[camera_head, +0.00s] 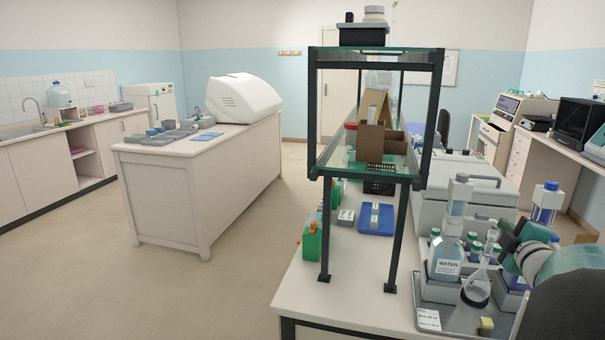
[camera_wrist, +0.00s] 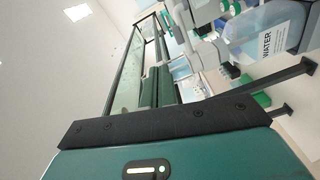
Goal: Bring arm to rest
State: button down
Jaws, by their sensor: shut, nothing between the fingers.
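My arm (camera_head: 545,268), teal and black, reaches in at the lower right of the head view, above the right side of the bench. My gripper (camera_wrist: 158,73) shows in the wrist view with its two dark green fingers side by side, shut and empty. In the head view the fingertips are hard to make out at the arm's left end. The water bottle (camera_head: 446,258) stands upright close left of the arm, and it also shows at the upper right of the wrist view (camera_wrist: 262,40). I see no contact between my gripper and any object.
A glass shelf on black posts (camera_head: 395,250) rises left of my arm, holding cardboard boxes (camera_head: 372,138). A flask (camera_head: 476,290) stands on a metal tray (camera_head: 447,314) beside the arm. A blue-capped bottle (camera_head: 546,200) stands behind it. Floor at left (camera_head: 185,280) is clear.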

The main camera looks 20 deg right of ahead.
jog(key=w+a+m+g+y, duration=0.1)
jog(key=a+m+g, duration=0.5)
jog(key=a, duration=1.7)
jog(key=s+a+f+m+g+y, duration=0.1)
jog(key=s+a+f+y, duration=0.1)
jog(key=s+a, duration=0.3)
jog(key=s+a+f+m+g+y, duration=0.1)
jog(key=s+a+f, duration=0.3)
jog(key=a, duration=0.7)
jog(key=s+a+f+m+g+y, duration=0.2)
jog(key=s+a, duration=0.3)
jog(key=a, duration=0.3)
jog(key=shift+s+f+y, duration=0.4)
jog(key=shift+f+y, duration=0.15)
jog(key=shift+y, duration=0.35)
